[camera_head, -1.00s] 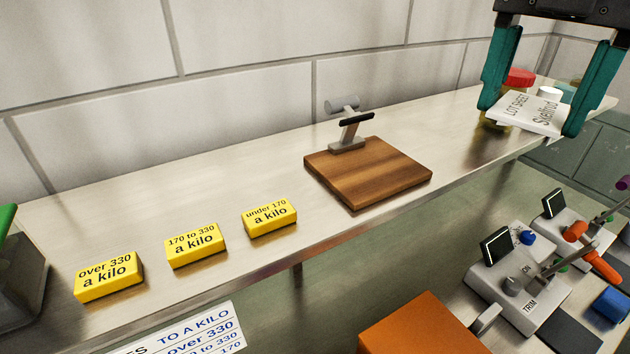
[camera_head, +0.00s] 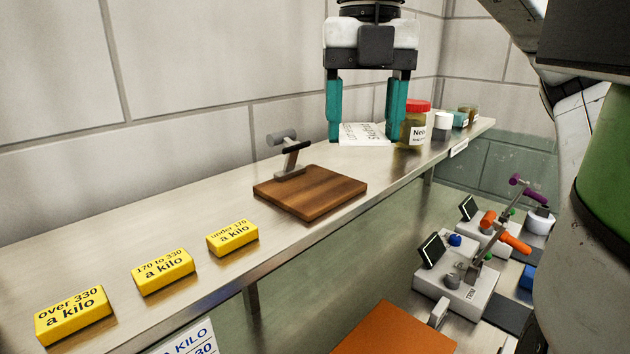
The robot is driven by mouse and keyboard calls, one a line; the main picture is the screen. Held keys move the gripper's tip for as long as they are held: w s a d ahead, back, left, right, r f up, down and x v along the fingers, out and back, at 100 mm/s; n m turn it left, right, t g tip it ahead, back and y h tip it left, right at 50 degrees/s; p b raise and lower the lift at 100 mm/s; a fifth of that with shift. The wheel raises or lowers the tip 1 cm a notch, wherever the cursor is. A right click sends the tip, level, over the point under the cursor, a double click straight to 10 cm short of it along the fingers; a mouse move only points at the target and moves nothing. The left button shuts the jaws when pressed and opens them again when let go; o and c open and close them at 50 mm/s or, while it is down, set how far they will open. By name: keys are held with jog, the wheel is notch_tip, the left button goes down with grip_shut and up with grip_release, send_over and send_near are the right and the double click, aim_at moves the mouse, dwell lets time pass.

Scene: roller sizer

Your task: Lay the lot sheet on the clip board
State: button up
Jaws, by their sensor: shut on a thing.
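The lot sheet (camera_head: 362,134) is a white printed sheet or pad between the two teal fingers of my gripper (camera_head: 363,136). My gripper points down and is shut on the sheet's left and right edges, over the far part of the shelf. I cannot tell whether the sheet clears the shelf surface. The clip board (camera_head: 318,194) is a brown wooden board lying on the shelf, left of and nearer than the gripper. Its grey metal clip (camera_head: 289,158) with a dark bar stands at its back left corner. The board's wooden face is bare.
A red-lidded jar (camera_head: 414,126) stands close beside the right finger, with a white-capped jar (camera_head: 442,127) behind. Yellow blocks (camera_head: 232,238) line the shelf (camera_head: 130,240) at left. The wall is behind the shelf. Lever machines (camera_head: 465,272) stand below right.

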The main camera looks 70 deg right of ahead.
send_over(320, 197)
notch_tip(320, 197, down, 7)
jog(key=shift+s+r+b, duration=0.15)
jog(key=shift+b, duration=0.15)
notch_tip(320, 197, down, 2)
jog(key=shift+f, duration=0.7)
